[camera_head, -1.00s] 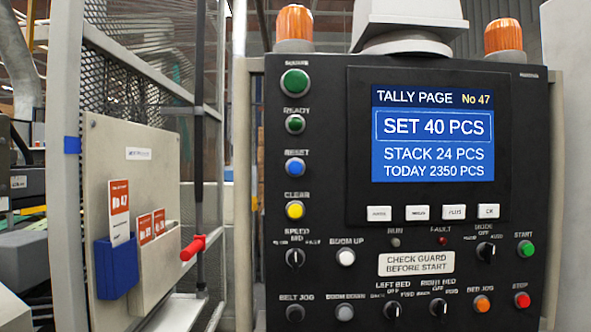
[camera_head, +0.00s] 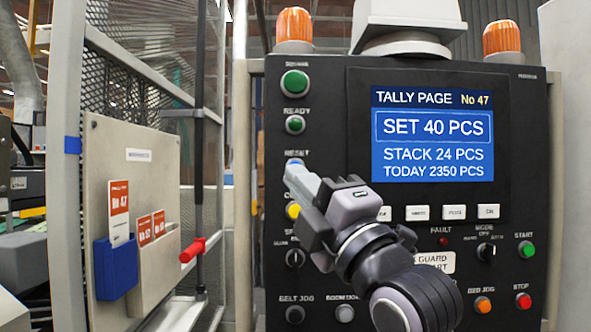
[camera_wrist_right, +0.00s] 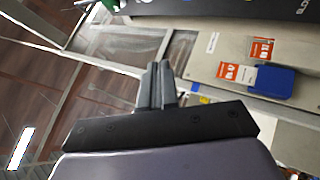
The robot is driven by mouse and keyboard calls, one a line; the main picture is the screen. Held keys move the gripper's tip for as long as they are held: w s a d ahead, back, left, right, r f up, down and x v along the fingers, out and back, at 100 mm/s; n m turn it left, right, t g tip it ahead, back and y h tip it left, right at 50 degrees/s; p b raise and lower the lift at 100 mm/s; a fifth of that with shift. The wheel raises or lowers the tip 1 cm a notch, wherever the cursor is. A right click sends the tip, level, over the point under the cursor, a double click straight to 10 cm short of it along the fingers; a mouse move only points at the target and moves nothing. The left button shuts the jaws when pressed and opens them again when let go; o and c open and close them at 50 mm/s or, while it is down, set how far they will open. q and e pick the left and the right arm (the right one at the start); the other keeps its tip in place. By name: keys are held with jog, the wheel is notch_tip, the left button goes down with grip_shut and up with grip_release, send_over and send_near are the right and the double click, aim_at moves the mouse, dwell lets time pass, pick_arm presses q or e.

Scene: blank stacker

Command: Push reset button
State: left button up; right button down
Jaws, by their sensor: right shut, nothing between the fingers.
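The blue button under the RESET label (camera_head: 294,161) is on the left side of the black control panel, below the READY button. Only its upper edge shows in the head view; a fingertip covers the rest. My right gripper (camera_head: 299,174) is shut and empty, with its tips over the blue button. I cannot tell whether they touch it. In the right wrist view the closed fingers (camera_wrist_right: 157,80) point up toward the panel's edge, and the blue button cannot be made out there. My left gripper is not in view.
A green READY button (camera_head: 295,124) is just above. The screen (camera_head: 432,133) reads SET 40 PCS. A red handle (camera_head: 192,249) juts out by the board with a blue card holder (camera_head: 116,267) at left.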

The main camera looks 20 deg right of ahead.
jog(key=shift+s+r+n, duration=0.3)
jog(key=shift+r, duration=0.25)
jog(key=shift+w, duration=0.15)
jog(key=w+d, duration=0.2)
jog(key=w, duration=0.6)
jog(key=shift+d, duration=0.15)
jog(key=shift+w, duration=0.1)
jog(key=shift+w+p, duration=0.1)
jog(key=shift+p, duration=0.2)
dwell(1.4)
jog(key=shift+w+d, duration=0.15)
jog(key=shift+w, duration=0.2)
